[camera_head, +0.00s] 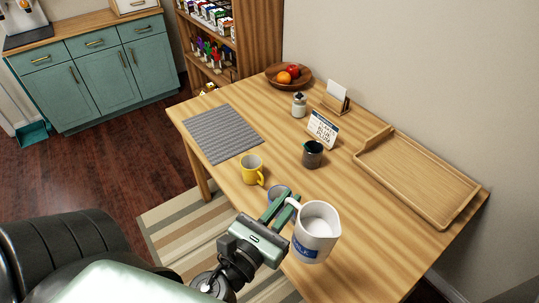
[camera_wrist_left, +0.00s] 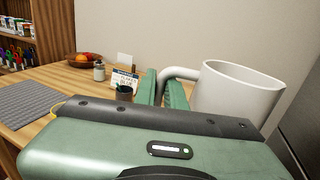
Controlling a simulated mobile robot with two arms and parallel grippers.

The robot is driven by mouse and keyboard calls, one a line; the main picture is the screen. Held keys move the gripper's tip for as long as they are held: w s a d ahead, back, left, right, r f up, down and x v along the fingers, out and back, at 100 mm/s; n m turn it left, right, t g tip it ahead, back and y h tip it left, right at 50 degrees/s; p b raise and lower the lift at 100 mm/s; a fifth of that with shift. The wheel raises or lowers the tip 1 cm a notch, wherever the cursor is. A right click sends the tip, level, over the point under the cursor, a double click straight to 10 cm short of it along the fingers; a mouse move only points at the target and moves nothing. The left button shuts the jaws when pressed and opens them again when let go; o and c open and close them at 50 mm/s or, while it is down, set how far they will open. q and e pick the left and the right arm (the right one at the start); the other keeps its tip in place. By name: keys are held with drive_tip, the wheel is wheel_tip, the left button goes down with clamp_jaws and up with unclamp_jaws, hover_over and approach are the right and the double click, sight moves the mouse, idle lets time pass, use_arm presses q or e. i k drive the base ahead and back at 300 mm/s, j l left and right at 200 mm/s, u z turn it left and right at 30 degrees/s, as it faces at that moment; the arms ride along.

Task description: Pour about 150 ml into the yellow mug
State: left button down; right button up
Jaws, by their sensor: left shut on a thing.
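The yellow mug (camera_head: 252,170) stands upright on the wooden table, near its front edge, with its handle toward the lower right. My left gripper (camera_head: 287,207) is shut on the handle of a white pitcher (camera_head: 317,222) with a blue label. The pitcher is held roughly upright, to the lower right of the yellow mug and apart from it. The pitcher also shows in the left wrist view (camera_wrist_left: 235,95), with its handle between the green fingers. Its contents cannot be made out. My right gripper is not in view.
A blue-grey mug (camera_head: 277,192) is partly hidden behind my left gripper. A grey mat (camera_head: 222,133) lies left; a wooden tray (camera_head: 418,178) lies right.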

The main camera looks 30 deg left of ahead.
sight(251, 164)
drive_tip(key=j+z, duration=0.1)
drive_tip(key=j, duration=0.3)
drive_tip(key=k+j+z, duration=0.1)
drive_tip(key=j, duration=0.3)
drive_tip(key=k+j+z, duration=0.1)
drive_tip(key=j, duration=0.3)
drive_tip(key=k+j+z, duration=0.1)
drive_tip(key=j, duration=0.25)
drive_tip(key=j+z, duration=0.2)
drive_tip(key=j, duration=0.55)
drive_tip(key=i, duration=0.15)
